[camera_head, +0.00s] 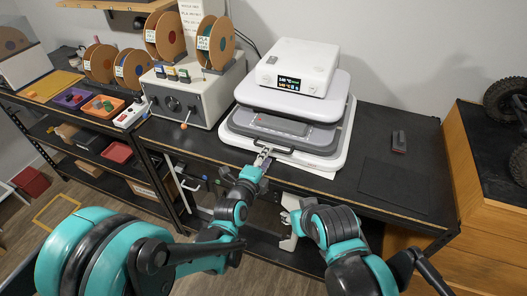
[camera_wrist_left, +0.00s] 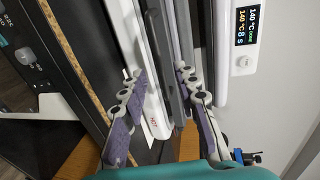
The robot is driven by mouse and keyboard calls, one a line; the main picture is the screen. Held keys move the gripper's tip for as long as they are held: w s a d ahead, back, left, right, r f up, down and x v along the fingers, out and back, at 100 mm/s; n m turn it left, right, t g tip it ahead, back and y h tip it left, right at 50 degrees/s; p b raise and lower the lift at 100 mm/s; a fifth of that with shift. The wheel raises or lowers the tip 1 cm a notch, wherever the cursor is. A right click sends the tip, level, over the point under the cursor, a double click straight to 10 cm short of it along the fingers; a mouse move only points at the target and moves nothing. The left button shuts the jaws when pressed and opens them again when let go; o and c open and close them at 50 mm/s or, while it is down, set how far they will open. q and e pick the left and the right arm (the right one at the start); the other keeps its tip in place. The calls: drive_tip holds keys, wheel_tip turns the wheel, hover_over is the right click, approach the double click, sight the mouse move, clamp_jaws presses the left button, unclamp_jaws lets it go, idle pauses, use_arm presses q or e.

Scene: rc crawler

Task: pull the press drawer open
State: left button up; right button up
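The white heat press (camera_head: 300,62) stands on the black bench, with a lit display on its top. Its grey drawer (camera_head: 325,140) shows below the upper part, reaching toward me, with a dark bar handle (camera_head: 270,145) along its front. My left gripper (camera_head: 263,157) is at that handle. In the left wrist view my left gripper (camera_wrist_left: 160,76) has its fingers apart, one on each side of the dark handle bar (camera_wrist_left: 157,45); firm contact is not clear. My right gripper (camera_head: 288,215) is low in front of the bench edge, apart from the press; its fingers are partly hidden.
Spools and small trays are further left. A small dark block (camera_head: 399,141) and a dark mat (camera_head: 395,186) lie to the right. A wooden cabinet (camera_head: 480,185) bounds the right side.

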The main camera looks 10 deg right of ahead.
use_arm(q)
drive_tip(key=b+x, duration=0.1)
drive_tip(key=x, duration=0.4)
drive_tip(key=shift+w+d+f, duration=0.15)
drive_tip(key=shift+w+d, duration=0.1)
drive_tip(key=shift+w, duration=0.05)
clamp_jaws()
